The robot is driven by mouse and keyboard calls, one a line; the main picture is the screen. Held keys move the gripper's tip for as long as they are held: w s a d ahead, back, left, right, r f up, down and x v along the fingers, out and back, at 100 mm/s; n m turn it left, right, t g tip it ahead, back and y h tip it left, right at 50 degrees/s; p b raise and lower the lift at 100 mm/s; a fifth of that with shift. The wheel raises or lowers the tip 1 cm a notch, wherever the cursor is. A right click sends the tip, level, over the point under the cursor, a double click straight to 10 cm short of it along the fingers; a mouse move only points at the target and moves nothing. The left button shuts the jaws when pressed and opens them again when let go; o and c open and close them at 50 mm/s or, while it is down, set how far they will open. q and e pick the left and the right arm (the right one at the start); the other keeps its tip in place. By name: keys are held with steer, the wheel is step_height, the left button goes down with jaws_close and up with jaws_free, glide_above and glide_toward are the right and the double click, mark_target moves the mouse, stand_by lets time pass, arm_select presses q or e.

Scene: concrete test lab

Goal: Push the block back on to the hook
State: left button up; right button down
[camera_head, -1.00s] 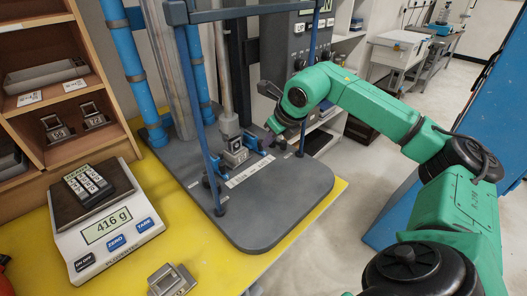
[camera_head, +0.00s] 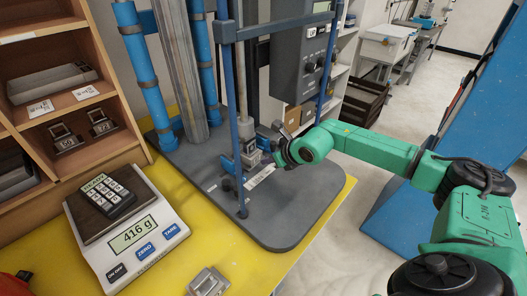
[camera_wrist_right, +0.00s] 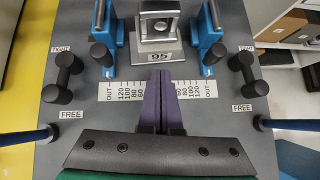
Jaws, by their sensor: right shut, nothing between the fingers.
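The block, a grey metal piece marked 95 (camera_wrist_right: 160,35), stands between two blue clamps on the dark base plate of the test rig, in the wrist view's upper middle. In the head view, the block (camera_head: 250,157) sits below the rig's vertical rod. My right gripper (camera_wrist_right: 162,76) is shut and empty; its purple fingers point at the block's front, over the scale strip, and whether they touch it I cannot tell. In the head view, my right gripper (camera_head: 276,152) is just right of the block. I cannot make out a hook. My left gripper is not in view.
Blue clamps (camera_wrist_right: 211,42) with black knobs flank the block, and blue posts (camera_head: 233,120) rise from the base plate (camera_head: 280,215). A scale reading 416 g (camera_head: 130,235) stands on the yellow table at left. A loose metal piece (camera_head: 207,282) lies at the front.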

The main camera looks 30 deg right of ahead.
mark_target(256, 153)
steer(key=shift+w+a, duration=0.15)
steer(key=shift+w, duration=0.95)
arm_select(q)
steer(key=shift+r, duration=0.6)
arm_select(e)
steer(key=shift+a, duration=0.1)
steer(key=shift+w+a+b, duration=0.25)
steer(key=shift+w+b, duration=0.75)
steer(key=shift+w, duration=0.2)
steer(key=shift+r, duration=0.15)
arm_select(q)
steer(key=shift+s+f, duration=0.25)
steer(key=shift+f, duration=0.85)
